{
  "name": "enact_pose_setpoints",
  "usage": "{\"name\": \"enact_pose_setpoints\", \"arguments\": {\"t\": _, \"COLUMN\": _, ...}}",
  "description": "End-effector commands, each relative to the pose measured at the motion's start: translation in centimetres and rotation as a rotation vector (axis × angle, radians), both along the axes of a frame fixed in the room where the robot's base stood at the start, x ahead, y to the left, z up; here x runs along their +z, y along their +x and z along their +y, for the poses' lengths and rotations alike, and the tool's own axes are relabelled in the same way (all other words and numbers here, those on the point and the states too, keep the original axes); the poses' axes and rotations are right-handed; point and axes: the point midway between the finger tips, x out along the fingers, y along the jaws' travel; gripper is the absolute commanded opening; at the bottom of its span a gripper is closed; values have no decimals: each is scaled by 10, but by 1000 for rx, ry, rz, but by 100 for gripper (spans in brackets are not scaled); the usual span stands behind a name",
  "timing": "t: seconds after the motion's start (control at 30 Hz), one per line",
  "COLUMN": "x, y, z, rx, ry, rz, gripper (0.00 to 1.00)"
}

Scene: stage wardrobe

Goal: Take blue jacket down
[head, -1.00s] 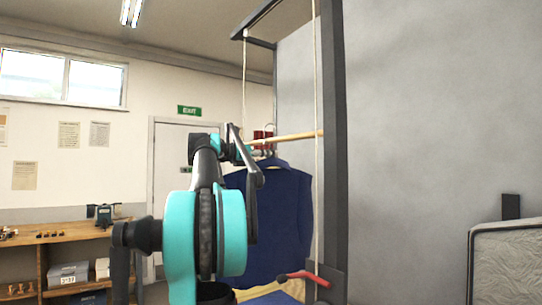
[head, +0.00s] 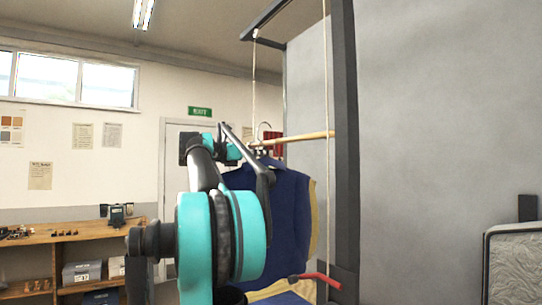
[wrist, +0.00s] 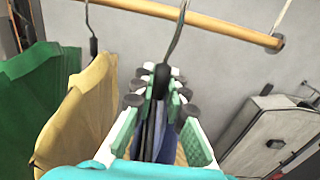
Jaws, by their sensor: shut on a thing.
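The blue jacket (head: 285,215) hangs upright on a hanger below the wooden rail (head: 300,138) in the head view. Only a sliver of it shows between the fingers in the wrist view (wrist: 170,140). My gripper (wrist: 160,82) is shut on the neck of the jacket's dark hanger, just below the metal hook (wrist: 178,35). The hook rises past the rail (wrist: 215,20) in the wrist view, and its top is out of that frame. In the head view the hook shows above the rail; I cannot tell whether it still bears on it. My arm hides the jacket's left part.
A tan garment (wrist: 85,105) and a green garment (wrist: 35,90) hang beside my gripper. A rope (head: 327,200) and dark post (head: 345,150) stand right of the jacket. A red handle (head: 318,279) sits low there. A workbench (head: 75,235) stands at left.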

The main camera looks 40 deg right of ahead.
Motion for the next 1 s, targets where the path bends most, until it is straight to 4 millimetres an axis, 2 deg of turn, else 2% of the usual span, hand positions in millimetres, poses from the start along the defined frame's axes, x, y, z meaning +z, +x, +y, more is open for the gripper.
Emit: {"name": "enact_pose_setpoints", "arguments": {"t": 1.0, "x": 0, "y": 13, "z": 110, "rx": 2, "ry": 0, "rz": 0, "gripper": 0}}
